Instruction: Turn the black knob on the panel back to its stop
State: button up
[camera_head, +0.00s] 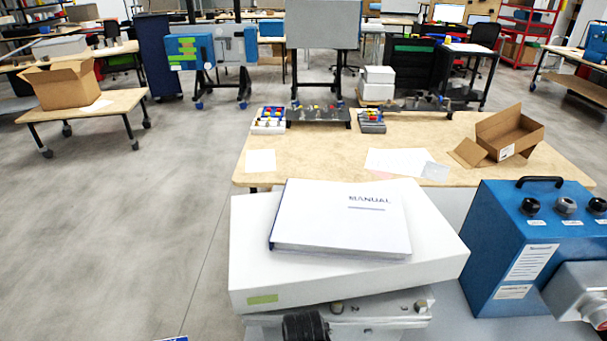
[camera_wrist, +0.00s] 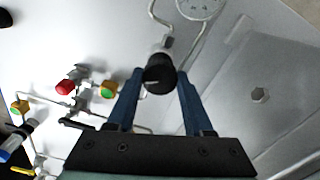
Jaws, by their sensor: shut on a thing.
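In the wrist view the black knob (camera_wrist: 159,74) sits on a pale grey panel (camera_wrist: 225,95), with a light mark on its face. My gripper (camera_wrist: 160,76) has its two blue fingers on either side of the knob and is shut on it. I cannot make out my gripper or this knob in the head view.
Beside the knob are a red knob (camera_wrist: 65,87), a yellow-green knob (camera_wrist: 109,89), thin pipes and a round gauge (camera_wrist: 200,7). The head view shows a manual (camera_head: 342,218) on a white box (camera_head: 350,275) and a blue case (camera_head: 515,255) at right.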

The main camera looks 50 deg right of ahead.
grip_shut()
jog(key=shift+n, duration=0.3)
